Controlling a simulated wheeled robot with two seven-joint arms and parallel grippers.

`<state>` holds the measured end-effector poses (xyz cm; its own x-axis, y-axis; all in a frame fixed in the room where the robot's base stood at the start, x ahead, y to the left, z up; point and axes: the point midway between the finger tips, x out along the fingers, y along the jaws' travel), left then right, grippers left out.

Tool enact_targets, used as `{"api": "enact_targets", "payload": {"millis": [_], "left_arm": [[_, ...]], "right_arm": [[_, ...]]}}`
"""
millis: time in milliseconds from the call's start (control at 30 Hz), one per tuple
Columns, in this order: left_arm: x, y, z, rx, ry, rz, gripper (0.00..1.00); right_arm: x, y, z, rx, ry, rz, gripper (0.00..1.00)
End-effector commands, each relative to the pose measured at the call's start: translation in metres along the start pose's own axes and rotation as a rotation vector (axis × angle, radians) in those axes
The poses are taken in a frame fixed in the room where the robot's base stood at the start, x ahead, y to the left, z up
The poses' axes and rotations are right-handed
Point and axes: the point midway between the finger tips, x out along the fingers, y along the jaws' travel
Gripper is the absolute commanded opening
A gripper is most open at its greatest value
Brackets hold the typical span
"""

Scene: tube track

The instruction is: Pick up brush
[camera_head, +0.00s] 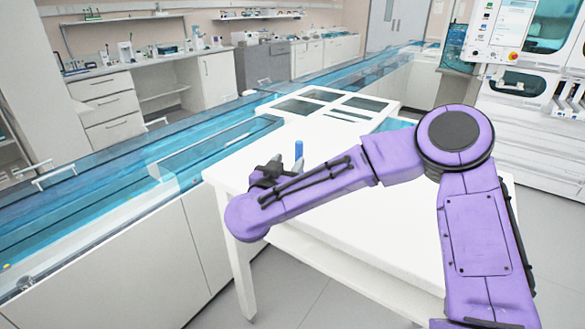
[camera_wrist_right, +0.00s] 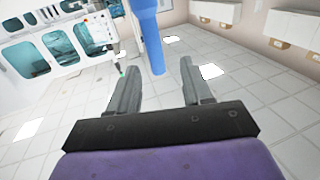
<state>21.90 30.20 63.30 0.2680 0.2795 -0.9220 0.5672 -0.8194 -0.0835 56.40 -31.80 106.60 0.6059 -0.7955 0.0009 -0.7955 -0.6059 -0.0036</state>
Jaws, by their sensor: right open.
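The brush seems to be the blue upright rod (camera_head: 299,149) on the white table. Only its blue part shows, and its lower part is hidden behind my right gripper and arm. In the right wrist view the blue rod (camera_wrist_right: 149,38) rises between the lines of the two fingers, close to the tips, and runs out of the top of the picture. My right gripper (camera_head: 274,168) is open with its fingers apart around empty space; it also shows in the right wrist view (camera_wrist_right: 158,66). I cannot tell whether the rod is between the fingers or just beyond them. My left gripper is not in view.
The white table (camera_head: 385,225) is mostly clear under my purple right arm. A white rack with square openings (camera_head: 325,103) lies at its far end. A blue glass-topped track (camera_head: 90,205) runs along the left. A white machine (camera_head: 540,130) stands at the right.

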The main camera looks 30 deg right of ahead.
Motion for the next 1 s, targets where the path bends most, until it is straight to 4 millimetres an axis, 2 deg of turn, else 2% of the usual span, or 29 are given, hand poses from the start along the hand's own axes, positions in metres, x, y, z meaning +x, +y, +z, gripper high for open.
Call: {"api": "enact_targets", "payload": {"millis": [400,667,800,833,1000], "left_arm": [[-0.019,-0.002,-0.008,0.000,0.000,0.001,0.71],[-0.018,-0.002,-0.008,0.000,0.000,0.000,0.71],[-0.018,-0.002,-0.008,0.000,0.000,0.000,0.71],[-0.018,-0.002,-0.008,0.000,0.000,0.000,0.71],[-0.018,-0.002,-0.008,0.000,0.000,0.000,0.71]], "right_arm": [[0.065,0.001,0.009,-0.005,-0.004,0.002,0.49],[0.068,0.000,0.010,-0.006,0.000,-0.001,0.49],[0.068,-0.001,0.010,-0.006,-0.001,-0.002,0.04],[0.068,-0.001,0.010,-0.006,-0.001,-0.002,0.00],[0.068,-0.001,0.010,-0.006,-0.001,-0.002,0.00]]}}
